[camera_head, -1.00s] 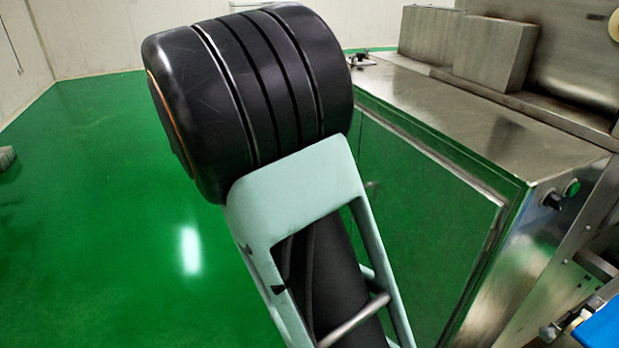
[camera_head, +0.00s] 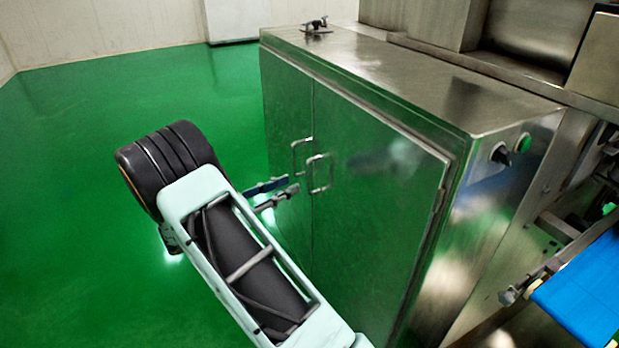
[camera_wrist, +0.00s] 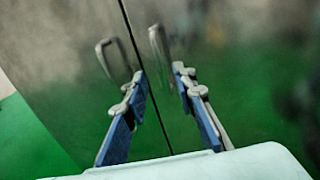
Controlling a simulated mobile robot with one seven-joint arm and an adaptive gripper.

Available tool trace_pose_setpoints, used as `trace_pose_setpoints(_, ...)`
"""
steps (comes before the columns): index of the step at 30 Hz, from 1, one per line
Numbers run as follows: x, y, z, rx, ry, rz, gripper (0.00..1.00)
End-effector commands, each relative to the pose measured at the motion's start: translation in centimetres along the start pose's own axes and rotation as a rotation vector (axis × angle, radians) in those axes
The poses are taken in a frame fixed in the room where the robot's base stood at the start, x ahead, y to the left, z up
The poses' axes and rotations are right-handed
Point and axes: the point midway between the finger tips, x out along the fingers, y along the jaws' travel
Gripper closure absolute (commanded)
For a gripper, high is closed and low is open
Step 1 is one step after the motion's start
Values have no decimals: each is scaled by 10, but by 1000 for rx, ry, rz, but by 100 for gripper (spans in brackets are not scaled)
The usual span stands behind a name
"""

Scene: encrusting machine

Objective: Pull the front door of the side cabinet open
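The side cabinet (camera_head: 385,80) is a steel box with two shut doors facing left. Its near door (camera_head: 375,215) and far door (camera_head: 285,125) each carry a bar handle beside the seam. The near door's handle (camera_head: 320,173) and the far door's handle (camera_head: 302,155) sit close together. My gripper (camera_head: 283,188) is open and empty, a little left of the handles and apart from them. In the wrist view its fingertips (camera_wrist: 160,78) are spread, with the right handle (camera_wrist: 158,50) beyond the gap and the left handle (camera_wrist: 115,62) beyond the left finger.
The green floor (camera_head: 70,200) left of the cabinet is clear. A small fitting (camera_head: 316,24) stands on the cabinet top. A dark knob (camera_head: 502,153) and green button (camera_head: 524,142) are on its near end. A blue conveyor belt (camera_head: 580,290) is at right.

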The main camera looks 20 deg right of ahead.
Motion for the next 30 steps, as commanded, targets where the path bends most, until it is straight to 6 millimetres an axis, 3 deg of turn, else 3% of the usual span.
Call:
trace_pose_setpoints(6,44,0,-1,2,0,-3,75)
trace_pose_setpoints(12,70,0,-1,2,1,-2,75)
trace_pose_setpoints(24,78,0,0,2,0,1,75)
trace_pose_setpoints(30,78,0,0,2,1,1,96)
